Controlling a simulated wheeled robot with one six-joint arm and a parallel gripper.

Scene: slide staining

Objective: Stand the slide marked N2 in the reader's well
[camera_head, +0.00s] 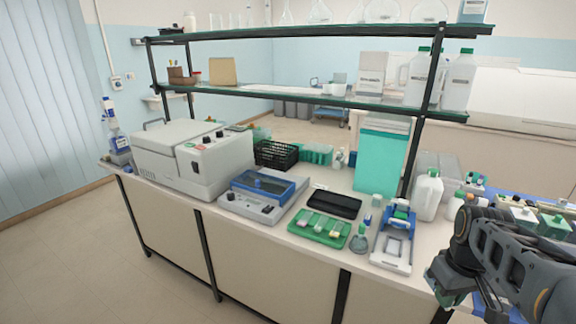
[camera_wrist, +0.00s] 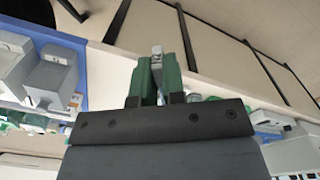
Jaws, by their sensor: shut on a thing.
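My gripper (camera_head: 448,296) is at the lower right in the head view, in front of the bench edge. In the wrist view its green fingers (camera_wrist: 157,75) are shut on a small pale slide (camera_wrist: 157,52), held at their tips. No marking can be read on it. A white and blue device (camera_head: 392,248) with a framed flat front stands near the bench's front edge, left of my gripper. A grey device with a blue lid (camera_head: 262,187) stands further left. I cannot tell from the pictures which of these is the reader, and no well is clearly seen.
A green tray (camera_head: 305,231) with several small pieces lies between the devices, with a dark case (camera_head: 334,204) behind it. A small flask (camera_head: 358,241) and white bottle (camera_head: 427,195) stand nearby. Jars stand on a blue mat at the right. A shelf on posts (camera_head: 300,96) rises above the bench.

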